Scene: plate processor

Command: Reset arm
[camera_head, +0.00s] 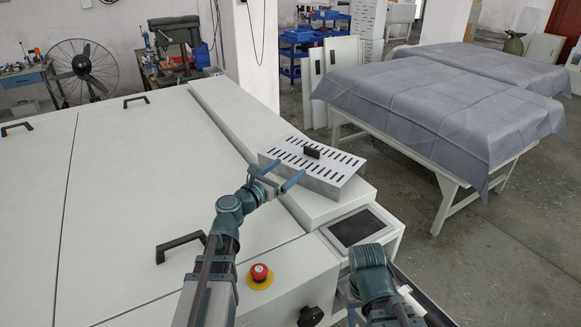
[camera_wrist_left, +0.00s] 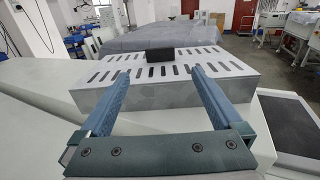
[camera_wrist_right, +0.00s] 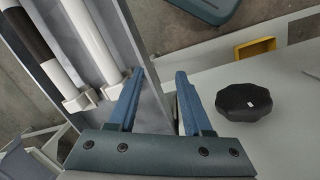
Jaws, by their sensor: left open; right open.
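My left gripper (camera_head: 290,168) is open at the near side of a grey metal box with a slotted top (camera_head: 311,164). In the left wrist view its two blue fingers (camera_wrist_left: 167,70) are spread and point at the box (camera_wrist_left: 150,90), with nothing seen held between them. Whether the fingertips touch the box is unclear. My right arm is low at the front right in the head view, where its fingers cannot be made out. In the right wrist view my right gripper (camera_wrist_right: 160,73) is open and empty, between a grey tray-like channel and a black knob (camera_wrist_right: 244,98).
The box rests on the raised ledge of a large white machine (camera_head: 130,200). A dark screen (camera_head: 356,229), a red emergency button (camera_head: 259,272) and black handles (camera_head: 180,246) are nearby. White pipes (camera_wrist_right: 90,35) lie in the grey channel (camera_wrist_right: 148,95). A cloth-covered table (camera_head: 440,95) stands right.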

